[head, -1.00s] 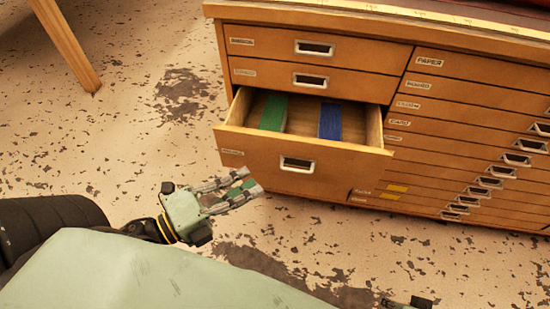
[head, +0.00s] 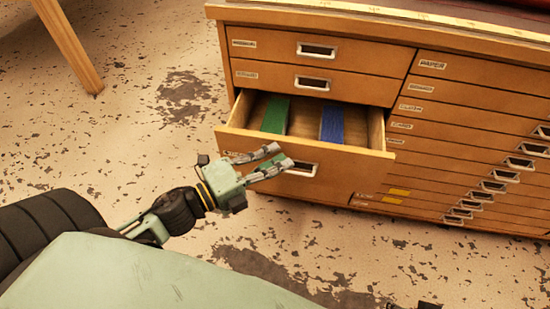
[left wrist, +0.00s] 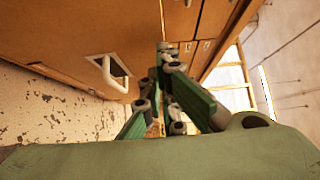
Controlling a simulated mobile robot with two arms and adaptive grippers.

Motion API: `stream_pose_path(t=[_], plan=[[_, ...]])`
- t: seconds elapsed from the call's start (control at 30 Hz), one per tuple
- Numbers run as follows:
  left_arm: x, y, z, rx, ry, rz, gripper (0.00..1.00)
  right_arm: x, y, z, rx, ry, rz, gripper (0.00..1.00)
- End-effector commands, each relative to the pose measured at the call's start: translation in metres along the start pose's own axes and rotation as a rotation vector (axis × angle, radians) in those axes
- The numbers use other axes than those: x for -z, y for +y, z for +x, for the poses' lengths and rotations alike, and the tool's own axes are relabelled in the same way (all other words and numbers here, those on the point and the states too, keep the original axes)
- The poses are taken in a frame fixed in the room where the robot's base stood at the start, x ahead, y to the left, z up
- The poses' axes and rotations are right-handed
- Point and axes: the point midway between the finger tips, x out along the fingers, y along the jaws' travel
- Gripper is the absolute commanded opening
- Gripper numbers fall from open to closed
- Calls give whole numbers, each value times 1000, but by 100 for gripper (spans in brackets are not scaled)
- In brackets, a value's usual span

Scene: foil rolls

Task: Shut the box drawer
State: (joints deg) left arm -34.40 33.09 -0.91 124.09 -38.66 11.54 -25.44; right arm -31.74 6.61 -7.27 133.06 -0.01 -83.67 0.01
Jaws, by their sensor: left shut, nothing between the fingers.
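The box drawer (head: 345,172) is a wide wooden drawer at the lower left of the wooden cabinet, pulled out. A green box (head: 276,115) and a blue box (head: 332,124) lie inside it. Its metal handle (head: 303,169) is on the front; a pale handle on a wooden front (left wrist: 112,74) shows in the left wrist view. My left gripper (head: 281,155) is shut and empty, its fingers overlapping the drawer front just left of the handle. I cannot tell whether they touch it. A dark bit at the bottom edge may be part of my right gripper (head: 427,305).
Two shut drawers (head: 317,50) sit above the open one. A stack of shallow shut drawers (head: 470,120) is on the right. A wooden leg (head: 70,45) stands at the upper left. The worn floor (head: 150,140) left of the cabinet is clear.

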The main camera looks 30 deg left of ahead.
Motion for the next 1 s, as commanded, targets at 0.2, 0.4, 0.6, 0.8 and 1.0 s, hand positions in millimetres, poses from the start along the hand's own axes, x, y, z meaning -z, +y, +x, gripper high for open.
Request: stream_pose_path(t=[0.2, 0.4, 0.6, 0.8, 1.0], plan=[[-6, -1, 5, 1, 0, 2, 0, -1, 0, 2, 0, -4, -1, 40], [-32, -3, 31, 3, -1, 5, 0, -10, -1, 38, 3, -33, -5, 40], [-60, -2, 60, 2, -1, 4, 0, -16, -3, 59, 5, -40, -6, 40], [-84, -1, 83, 2, -1, 2, 0, -17, -3, 64, 6, -41, -6, 40], [-92, 0, 91, 1, -1, 1, 0, -17, -3, 65, 6, -40, -6, 40]])
